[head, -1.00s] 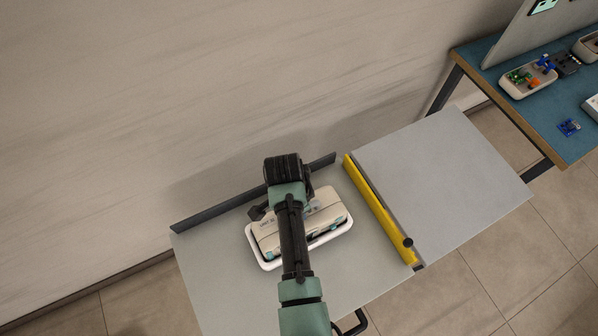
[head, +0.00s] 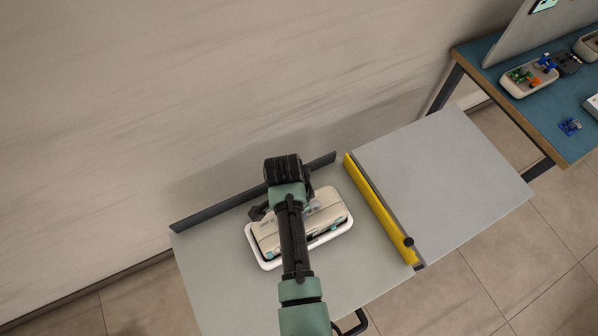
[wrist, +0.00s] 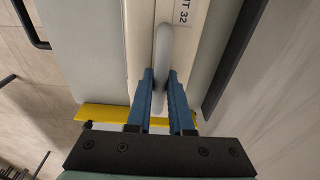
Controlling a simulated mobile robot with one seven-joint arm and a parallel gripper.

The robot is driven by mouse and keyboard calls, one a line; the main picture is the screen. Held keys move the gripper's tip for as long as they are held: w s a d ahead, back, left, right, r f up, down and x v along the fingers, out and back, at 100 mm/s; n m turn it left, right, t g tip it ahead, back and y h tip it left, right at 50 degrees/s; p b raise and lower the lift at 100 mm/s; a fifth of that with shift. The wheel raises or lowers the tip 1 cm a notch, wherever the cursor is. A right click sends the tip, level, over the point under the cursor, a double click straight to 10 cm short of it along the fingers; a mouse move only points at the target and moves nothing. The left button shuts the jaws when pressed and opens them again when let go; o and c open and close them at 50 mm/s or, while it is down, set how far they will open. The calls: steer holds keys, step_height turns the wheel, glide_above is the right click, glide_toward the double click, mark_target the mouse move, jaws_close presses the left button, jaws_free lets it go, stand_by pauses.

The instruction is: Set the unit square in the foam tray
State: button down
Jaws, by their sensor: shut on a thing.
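The unit, a beige box (head: 328,212) with a label, sits over the white foam tray (head: 268,265), within its rim in the head view. A dark gap with teal bits shows along its near right side. I cannot tell whether it rests on the tray floor or is held just above it. In the wrist view the unit (wrist: 140,35) shows part of its label, ending in 32. My gripper (wrist: 160,82) has its blue fingers shut on the unit's grey rounded handle (wrist: 163,50). In the head view my arm hides the grip and the unit's middle.
The tray stands on a light grey table surface (head: 215,270) with a dark strip (head: 215,210) along its back. A yellow bar (head: 378,208) with a black knob lies to the right. Beyond it a grey panel (head: 445,160) is bare. A blue-topped bench (head: 545,110) holds parts at far right.

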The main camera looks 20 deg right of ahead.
steer(key=shift+f+b, duration=0.35)
steer(key=shift+f, duration=0.1)
stand_by(0.4)
